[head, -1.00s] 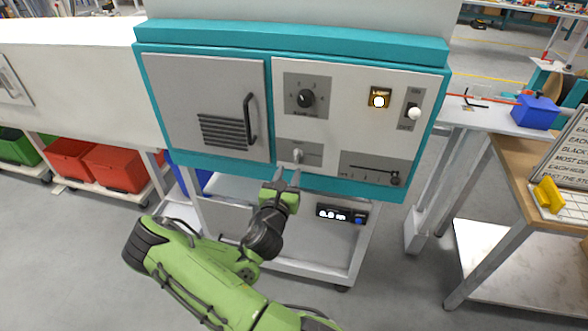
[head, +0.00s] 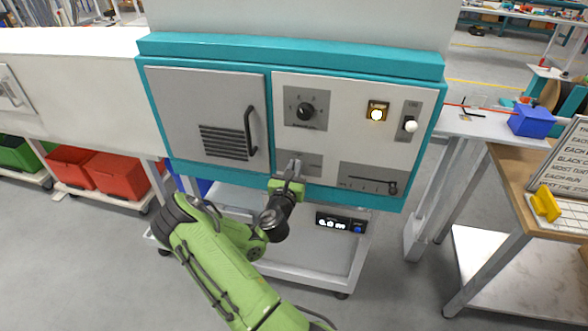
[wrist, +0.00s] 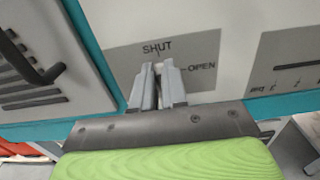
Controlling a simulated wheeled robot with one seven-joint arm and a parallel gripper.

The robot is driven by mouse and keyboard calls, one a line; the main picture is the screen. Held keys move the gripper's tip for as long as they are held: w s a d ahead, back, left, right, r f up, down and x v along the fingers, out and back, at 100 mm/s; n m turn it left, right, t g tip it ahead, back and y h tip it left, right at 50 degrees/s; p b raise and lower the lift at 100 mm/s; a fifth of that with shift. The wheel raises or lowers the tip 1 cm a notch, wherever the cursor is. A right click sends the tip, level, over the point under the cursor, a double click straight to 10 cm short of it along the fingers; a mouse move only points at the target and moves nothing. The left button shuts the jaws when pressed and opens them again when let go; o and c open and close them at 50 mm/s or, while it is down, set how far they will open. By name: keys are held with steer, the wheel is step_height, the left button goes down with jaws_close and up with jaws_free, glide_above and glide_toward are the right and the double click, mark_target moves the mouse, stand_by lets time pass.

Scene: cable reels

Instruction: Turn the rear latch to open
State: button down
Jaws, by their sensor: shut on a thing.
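The rear latch (wrist: 158,70) sits on a grey plate (wrist: 205,52) marked SHUT at the top and OPEN at the right. Only a small pale part of it shows between the fingers, below the word SHUT. My gripper (wrist: 160,82) is shut on the latch, one finger on each side. In the head view my gripper (head: 293,168) reaches up to the lower left of the light panel (head: 345,130). There the fingers hide most of the latch.
A door with a dark handle (head: 250,131) is left of the latch. A dial (head: 306,111), a lit lamp button (head: 376,114), a white-knobbed switch (head: 410,126) and a slider (head: 393,188) share the panel.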

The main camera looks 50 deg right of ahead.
stand_by(0.3)
steer(key=m+b, duration=0.3)
steer(key=m, duration=0.1)
steer(key=s+f+m+b, duration=0.1)
steer(key=m+b, duration=0.3)
steer(key=m, duration=0.1)
steer(key=m+b, duration=0.3)
steer(key=m, duration=0.1)
steer(key=shift+s+d+f+m+b, duration=0.3)
steer(key=shift+s+d+m+b, duration=0.05)
steer(key=shift+m, duration=0.05)
steer(key=shift+f+m+b, duration=0.15)
steer(key=shift+m+b, duration=0.65)
steer(key=shift+m, duration=0.2)
steer(key=shift+f+m+b, duration=0.1)
steer(key=shift+m+b, duration=0.7)
steer(key=shift+m, duration=0.2)
steer(key=c, duration=1.2)
jaws_free()
steer(key=shift+o, duration=0.2)
